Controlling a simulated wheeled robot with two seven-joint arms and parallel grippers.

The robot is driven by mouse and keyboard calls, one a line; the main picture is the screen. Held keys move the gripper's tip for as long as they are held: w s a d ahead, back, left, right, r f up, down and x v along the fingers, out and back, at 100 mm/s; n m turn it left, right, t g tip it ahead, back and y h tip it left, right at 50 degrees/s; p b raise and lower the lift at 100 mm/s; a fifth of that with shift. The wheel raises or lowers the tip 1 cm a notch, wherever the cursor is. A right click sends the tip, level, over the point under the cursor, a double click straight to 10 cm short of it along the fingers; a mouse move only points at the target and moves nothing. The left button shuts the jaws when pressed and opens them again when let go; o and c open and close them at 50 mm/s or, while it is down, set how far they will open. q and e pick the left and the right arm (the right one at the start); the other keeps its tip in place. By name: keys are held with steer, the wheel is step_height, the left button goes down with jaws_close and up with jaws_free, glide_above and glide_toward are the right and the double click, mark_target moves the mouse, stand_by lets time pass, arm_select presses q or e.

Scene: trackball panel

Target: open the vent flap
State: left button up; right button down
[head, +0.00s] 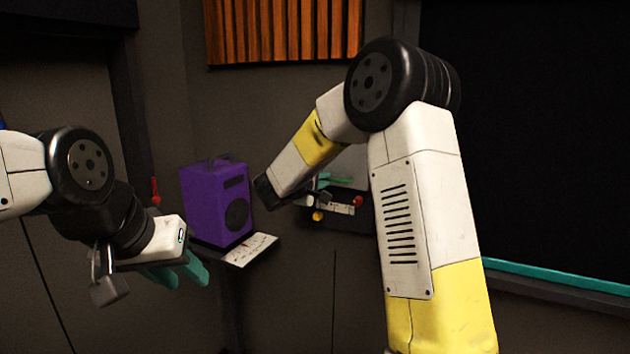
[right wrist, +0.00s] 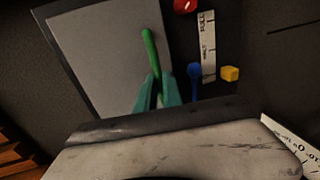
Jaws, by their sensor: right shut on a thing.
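The vent flap (right wrist: 105,60) is a flat grey panel in the right wrist view, with a green handle (right wrist: 150,45) near its right side. My right gripper (right wrist: 158,92) has its teal fingers shut on the lower part of this handle. In the head view, the flap (head: 352,160) and the green handle (head: 341,181) show partly behind my right arm, with the right gripper (head: 322,181) at the handle. I cannot tell how far the flap stands open. My left gripper (head: 180,277) hangs empty at the lower left, its teal fingers apart.
Beside the flap are a red knob (right wrist: 185,5), a white label strip (right wrist: 207,45), a blue lever (right wrist: 195,75) and a yellow block (right wrist: 229,73). A purple speaker-like box (head: 205,205) stands on a ledge between my arms. A red lever (head: 155,190) is at the left.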

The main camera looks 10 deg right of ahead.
stand_by(0.8)
steer(key=s+a+r+g+y, duration=0.2)
steer(key=s+r+g+y, duration=0.1)
steer(key=r, duration=0.3)
steer(key=s+a+r+g+y, duration=0.2)
steer(key=s+r+g, duration=0.1)
steer(key=r+g, duration=0.2)
steer(key=shift+r+g+y, duration=0.3)
steer(key=shift+r+y, duration=0.1)
steer(key=shift+r, duration=0.2)
steer(key=shift+r, duration=0.1)
stand_by(0.3)
steer(key=c, duration=1.5)
jaws_free()
steer(key=shift+d, duration=0.1)
